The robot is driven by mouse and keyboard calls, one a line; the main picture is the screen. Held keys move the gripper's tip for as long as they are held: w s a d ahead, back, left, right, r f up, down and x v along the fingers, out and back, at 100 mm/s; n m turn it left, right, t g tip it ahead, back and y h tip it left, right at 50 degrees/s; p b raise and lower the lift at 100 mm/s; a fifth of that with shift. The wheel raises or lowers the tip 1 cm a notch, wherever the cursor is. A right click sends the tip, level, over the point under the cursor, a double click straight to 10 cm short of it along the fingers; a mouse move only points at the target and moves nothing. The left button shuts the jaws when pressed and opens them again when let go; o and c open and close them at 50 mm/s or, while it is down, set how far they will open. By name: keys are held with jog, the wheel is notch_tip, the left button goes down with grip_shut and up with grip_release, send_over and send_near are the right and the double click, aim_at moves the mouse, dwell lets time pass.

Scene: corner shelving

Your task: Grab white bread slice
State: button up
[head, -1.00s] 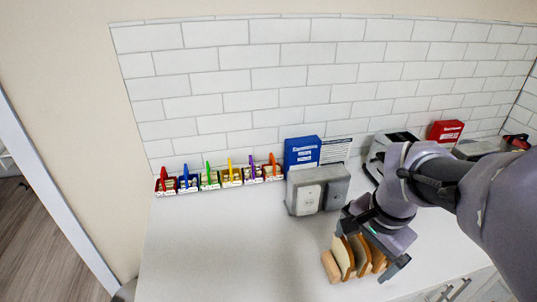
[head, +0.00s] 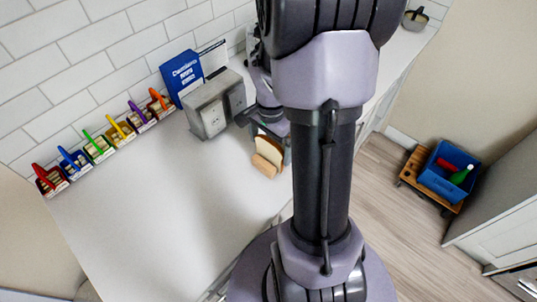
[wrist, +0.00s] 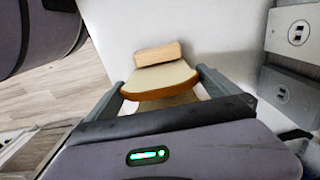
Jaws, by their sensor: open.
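A white bread slice with a brown crust (wrist: 160,77) is between the two fingers of my open gripper (wrist: 162,82) in the wrist view. A finger lies along each side of it; I cannot tell whether they touch it. A tan bread end piece (wrist: 158,53) lies just beyond the white slice. More bread shows nearer the gripper body, partly hidden. In the head view the white slice (head: 269,145) and the end piece (head: 267,164) stand on the counter, with my arm covering much of the gripper and the other slices.
A grey toaster-like box (head: 213,107) stands close to the left of the bread, with a blue box (head: 183,73) behind it. Several small bins with coloured handles line the wall. The counter (head: 160,215) is clear at the left and front.

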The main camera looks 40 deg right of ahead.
aim_at(269, 156)
jog(key=f+b, duration=0.1)
jog(key=f, duration=0.4)
jog(key=shift+w+a+b, duration=0.1)
jog(key=shift+a+b, duration=0.1)
jog(key=shift+b, duration=0.15)
jog(key=shift+r, duration=0.1)
jog(key=shift+c, duration=0.4)
